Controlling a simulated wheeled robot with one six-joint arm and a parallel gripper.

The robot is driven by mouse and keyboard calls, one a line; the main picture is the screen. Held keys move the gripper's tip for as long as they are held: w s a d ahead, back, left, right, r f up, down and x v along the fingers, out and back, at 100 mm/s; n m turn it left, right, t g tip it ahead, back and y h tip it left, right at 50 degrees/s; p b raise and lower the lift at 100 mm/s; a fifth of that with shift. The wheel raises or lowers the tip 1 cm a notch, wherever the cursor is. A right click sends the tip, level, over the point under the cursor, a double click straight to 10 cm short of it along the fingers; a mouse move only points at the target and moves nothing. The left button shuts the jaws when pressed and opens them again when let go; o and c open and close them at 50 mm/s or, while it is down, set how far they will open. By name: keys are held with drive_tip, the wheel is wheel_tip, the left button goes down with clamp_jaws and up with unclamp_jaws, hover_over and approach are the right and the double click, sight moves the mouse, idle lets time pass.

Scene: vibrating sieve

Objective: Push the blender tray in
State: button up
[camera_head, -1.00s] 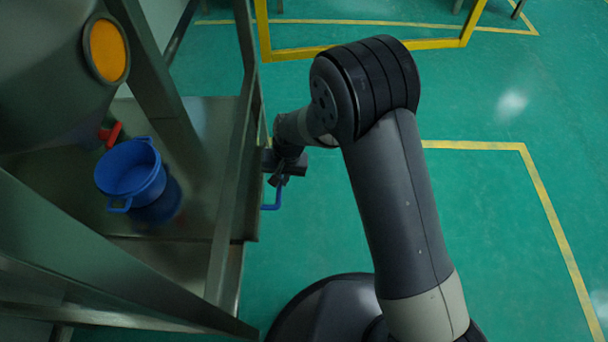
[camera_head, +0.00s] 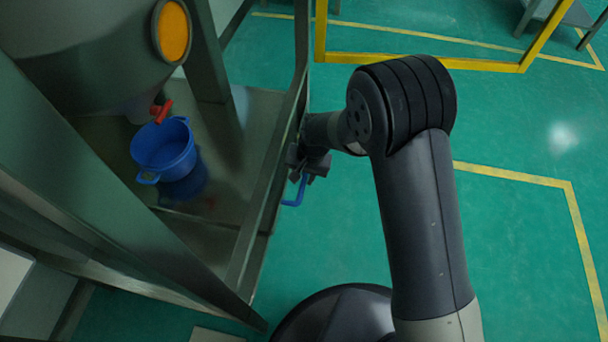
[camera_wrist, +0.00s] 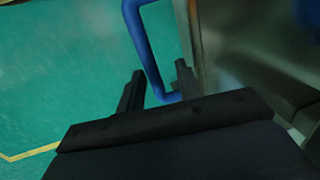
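A round blue pot (camera_head: 165,158) with side handles stands on a steel shelf (camera_head: 222,205) inside the metal frame, below a large grey vessel. A blue bar handle (camera_head: 293,199) shows at the outer right edge of this frame; I cannot tell which part it is fixed to. My gripper (camera_head: 308,164) is at that handle. In the wrist view the handle (camera_wrist: 148,50) reaches down between the two black fingertips of my gripper (camera_wrist: 160,83). The fingers are apart, and a gap shows between handle and left finger. Contact with the right finger is unclear.
The grey vessel (camera_head: 90,40) has an orange disc (camera_head: 174,30) and a red valve handle (camera_head: 161,111) above the pot. Steel posts and rails (camera_head: 270,165) stand left of my arm. A yellow frame (camera_head: 420,61) stands behind. Green floor on the right is clear.

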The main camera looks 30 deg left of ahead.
drive_tip(key=shift+d, duration=0.1)
wheel_tip(320, 180, up, 11)
drive_tip(key=d+p, duration=0.1)
drive_tip(key=p, duration=0.2)
drive_tip(key=shift+w+d+f, duration=0.2)
drive_tip(key=shift+w+d, duration=0.15)
drive_tip(key=shift+d, duration=0.05)
drive_tip(key=shift+f, duration=0.15)
drive_tip(key=f+b, duration=0.1)
drive_tip(key=f, duration=0.2)
drive_tip(key=a+f+b, duration=0.1)
drive_tip(key=f, duration=0.3)
drive_tip(key=f+b, duration=0.1)
drive_tip(key=f, duration=0.2)
drive_tip(key=shift+s+a+f, duration=0.25)
drive_tip(key=shift+s+a, duration=0.05)
drive_tip(key=shift+a, duration=0.05)
drive_tip(key=shift+d, duration=0.25)
drive_tip(key=shift+w+r, duration=0.1)
